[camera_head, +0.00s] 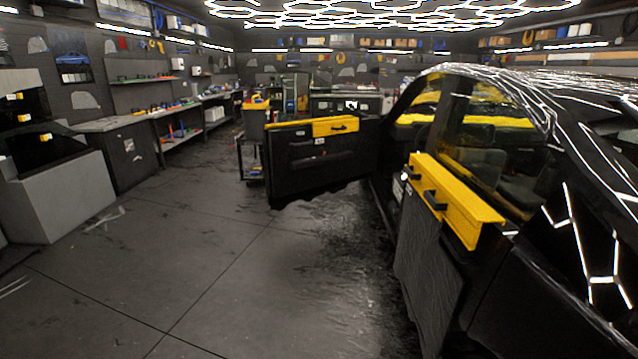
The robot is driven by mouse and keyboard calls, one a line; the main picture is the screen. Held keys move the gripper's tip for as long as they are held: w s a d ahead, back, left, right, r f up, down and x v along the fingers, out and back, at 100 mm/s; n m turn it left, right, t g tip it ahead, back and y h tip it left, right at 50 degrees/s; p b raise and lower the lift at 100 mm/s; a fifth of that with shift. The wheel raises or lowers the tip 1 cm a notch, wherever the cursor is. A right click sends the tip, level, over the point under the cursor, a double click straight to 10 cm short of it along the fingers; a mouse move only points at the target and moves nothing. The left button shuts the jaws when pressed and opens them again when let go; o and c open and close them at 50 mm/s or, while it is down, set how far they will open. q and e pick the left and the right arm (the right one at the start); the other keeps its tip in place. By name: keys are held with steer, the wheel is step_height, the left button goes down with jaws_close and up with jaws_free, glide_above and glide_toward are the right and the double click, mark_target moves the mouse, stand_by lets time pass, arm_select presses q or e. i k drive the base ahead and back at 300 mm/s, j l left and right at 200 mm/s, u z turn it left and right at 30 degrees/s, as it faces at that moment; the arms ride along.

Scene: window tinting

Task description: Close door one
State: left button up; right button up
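A black car (580,225) stands along the right side. One car door (300,170) stands wide open, reaching out to the left from the car's far end, its inner side with a yellow strip (335,126) and a dark handle facing me. No label shows which is door one. Neither of my grippers is in view.
The grey floor (200,260) is clear left of the car. A tool cart (250,160) with a yellow-topped box stands behind the open door. Grey cabinets (50,200) and workbenches line the left wall.

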mark_target(288, 177)
steer(key=i+l+z, duration=0.15)
steer(key=i, duration=3.1)
steer(key=i+j+z, duration=0.1)
steer(key=i+j, duration=0.2)
steer(key=i, duration=0.15)
steer(key=i+j, duration=0.35)
steer(key=i+z, duration=0.05)
steer(key=i, duration=0.05)
